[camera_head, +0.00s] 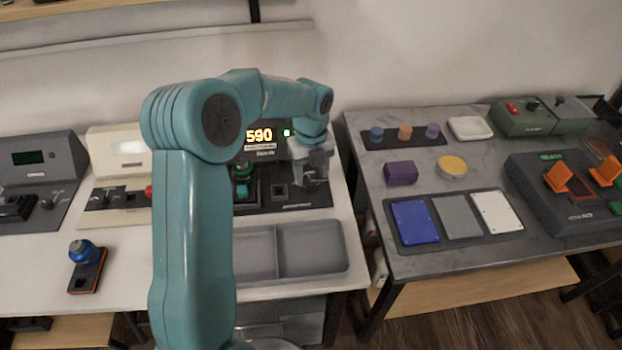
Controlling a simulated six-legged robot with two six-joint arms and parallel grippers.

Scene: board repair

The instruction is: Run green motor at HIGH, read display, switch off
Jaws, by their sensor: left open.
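The green motor (243,172) sits on the black test station (295,207) on the white table, partly hidden behind my left arm. The station's display (259,136) shows 590 in yellow digits, and a small green light (286,132) is lit beside it. A dark square control (280,191) sits right of the motor. My left gripper (312,182) is open, pointing down over the right part of the station. Whatever control lies under its fingers is hidden, and I cannot tell whether they touch it. My right gripper is not in view.
A blue motor (82,252) stands on a small dark base at the front left. A grey two-part tray (312,249) lies in front of the station. Two other stations stand left. The grey table on the right holds pucks, coloured plates and a dark device (562,205).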

